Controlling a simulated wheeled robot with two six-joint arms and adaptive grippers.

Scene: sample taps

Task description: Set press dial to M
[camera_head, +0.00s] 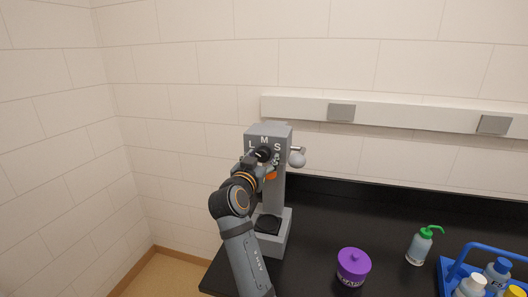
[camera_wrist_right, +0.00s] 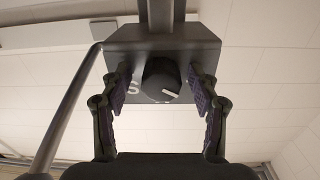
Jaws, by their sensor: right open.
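The grey press (camera_head: 281,190) stands at the left end of the black counter, with letters L, M and S on its head around a black dial (camera_head: 263,154). M is at the top, L at left, S at right. My right gripper (camera_head: 265,167) is at the dial, and my arm partly covers the press front. In the right wrist view, the dial (camera_wrist_right: 161,80) sits between the open fingers of my gripper (camera_wrist_right: 159,88), with gaps on both sides. Its white mark points right and slightly down, away from the S (camera_wrist_right: 133,87). My left gripper is out of view.
A lever with a grey ball knob (camera_head: 297,159) is on the press's right side. A purple lidded jar (camera_head: 353,267), a green-capped wash bottle (camera_head: 420,247) and a blue bottle carrier (camera_head: 446,278) stand to the right. The counter (camera_head: 318,225) between is clear.

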